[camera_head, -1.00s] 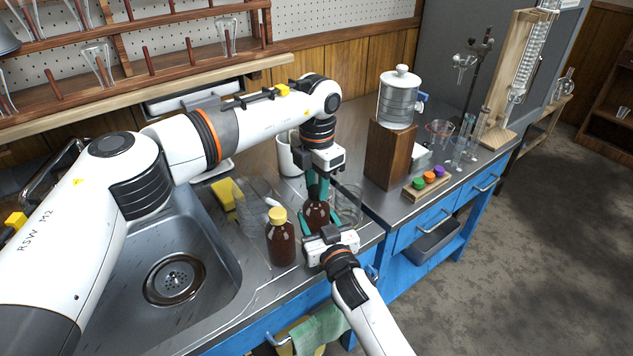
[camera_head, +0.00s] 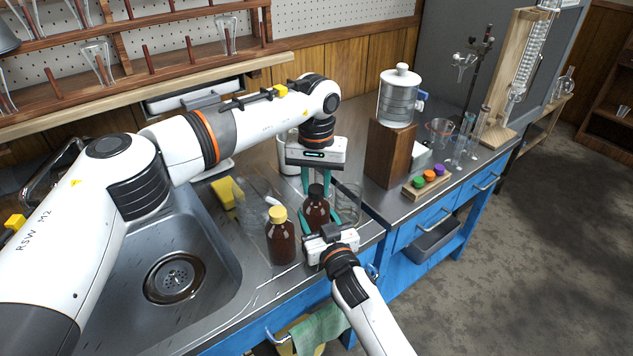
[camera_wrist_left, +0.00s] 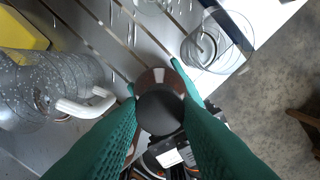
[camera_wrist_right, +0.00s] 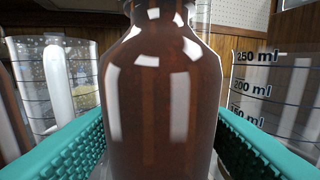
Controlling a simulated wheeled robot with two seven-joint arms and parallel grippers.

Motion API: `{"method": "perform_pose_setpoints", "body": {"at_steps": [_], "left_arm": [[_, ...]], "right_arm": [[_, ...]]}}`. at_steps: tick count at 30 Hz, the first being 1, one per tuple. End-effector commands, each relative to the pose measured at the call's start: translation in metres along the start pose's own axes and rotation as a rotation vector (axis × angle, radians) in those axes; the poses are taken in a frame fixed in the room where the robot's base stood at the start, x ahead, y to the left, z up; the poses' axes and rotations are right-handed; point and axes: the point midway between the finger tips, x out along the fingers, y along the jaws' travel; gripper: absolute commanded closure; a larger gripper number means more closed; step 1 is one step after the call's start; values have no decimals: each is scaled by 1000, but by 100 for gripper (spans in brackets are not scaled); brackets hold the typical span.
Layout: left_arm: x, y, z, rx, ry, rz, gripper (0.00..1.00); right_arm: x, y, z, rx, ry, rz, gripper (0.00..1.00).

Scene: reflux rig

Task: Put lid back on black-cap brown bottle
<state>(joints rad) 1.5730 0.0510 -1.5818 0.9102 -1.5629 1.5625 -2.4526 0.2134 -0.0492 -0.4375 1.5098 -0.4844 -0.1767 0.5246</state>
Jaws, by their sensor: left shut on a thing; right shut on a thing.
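The brown bottle (camera_head: 315,214) stands upright on the metal counter, and its body fills the right wrist view (camera_wrist_right: 163,95). My right gripper (camera_head: 322,222) is shut on its body from the front. The black cap (camera_head: 316,190) is at the top of the bottle's neck. It also shows as a dark disc in the left wrist view (camera_wrist_left: 160,111). My left gripper (camera_head: 317,180) points down from above with its green fingers shut on the cap. I cannot tell whether the cap is seated on the neck.
A second brown bottle (camera_head: 281,240) with a yellow cap stands just left. A clear beaker (camera_head: 349,200) stands right, and a clear jug (camera_head: 255,203) and yellow sponge (camera_head: 223,191) lie behind left. The sink (camera_head: 185,250) is farther left. A wooden block (camera_head: 389,155) stands back right.

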Motion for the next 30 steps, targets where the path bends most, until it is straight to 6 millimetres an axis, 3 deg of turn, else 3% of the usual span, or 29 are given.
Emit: {"method": "perform_pose_setpoints", "body": {"at_steps": [3,8,19,20,23,30], "left_arm": [[-1,1,1,247,-2,0,90],[-1,1,1,458,-2,0,91],[-1,1,1,510,-3,0,91],[-1,1,1,510,-3,0,67],[0,1,1,509,-2,0,50],[0,1,1,509,-1,0,48]], "right_arm": [[0,0,-1,0,2,0,100],[0,0,-1,0,2,0,100],[0,0,-1,-1,2,0,100],[0,0,-1,-1,2,0,100],[0,0,-1,0,3,0,100],[0,0,-1,0,2,0,100]]}}
